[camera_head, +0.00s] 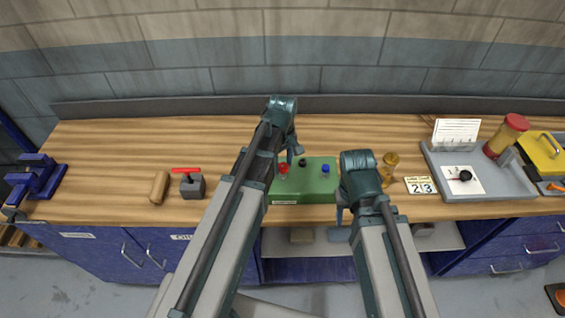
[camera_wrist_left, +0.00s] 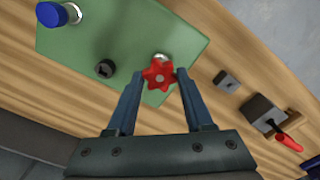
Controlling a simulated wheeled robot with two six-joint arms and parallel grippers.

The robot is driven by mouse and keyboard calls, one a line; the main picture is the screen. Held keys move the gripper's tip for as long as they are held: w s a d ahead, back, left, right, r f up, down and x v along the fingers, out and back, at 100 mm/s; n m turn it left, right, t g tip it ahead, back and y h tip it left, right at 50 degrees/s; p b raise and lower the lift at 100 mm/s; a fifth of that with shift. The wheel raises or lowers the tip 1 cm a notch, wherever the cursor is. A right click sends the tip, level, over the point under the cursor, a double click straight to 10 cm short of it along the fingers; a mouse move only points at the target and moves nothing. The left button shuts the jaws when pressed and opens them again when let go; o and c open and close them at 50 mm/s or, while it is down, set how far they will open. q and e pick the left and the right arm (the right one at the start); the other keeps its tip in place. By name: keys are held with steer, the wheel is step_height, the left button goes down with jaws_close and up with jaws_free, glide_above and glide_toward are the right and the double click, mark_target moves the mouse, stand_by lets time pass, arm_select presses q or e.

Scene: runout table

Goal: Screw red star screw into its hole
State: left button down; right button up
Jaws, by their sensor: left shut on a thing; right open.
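The red star screw (camera_head: 283,168) is at the left part of the green block (camera_head: 318,188). In the left wrist view, its red star head (camera_wrist_left: 158,74) sits between the fingertips of my left gripper (camera_wrist_left: 158,80), which is shut on it. Bright metal (camera_wrist_left: 162,57) shows just beyond the head; how deep the screw sits cannot be told. In the head view, my left gripper (camera_head: 291,152) is over the block's left side. My right gripper (camera_head: 341,216) is open and empty near the table's front edge, to the right of the block.
A black knob (camera_head: 302,162) and a blue knob (camera_head: 326,168) are on the same block. A grey block with a red handle (camera_head: 191,185) and a tan cylinder (camera_head: 159,187) stand left. An amber bottle (camera_head: 389,168) and a grey tray (camera_head: 500,191) are right.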

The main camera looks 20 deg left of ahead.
stand_by(0.3)
arm_select(q)
steer(key=m, duration=0.4)
steer(key=shift+m, duration=0.3)
steer(key=shift+m, duration=0.6)
steer(key=m, duration=0.3)
steer(key=shift+m, duration=0.4)
steer(key=shift+m, duration=1)
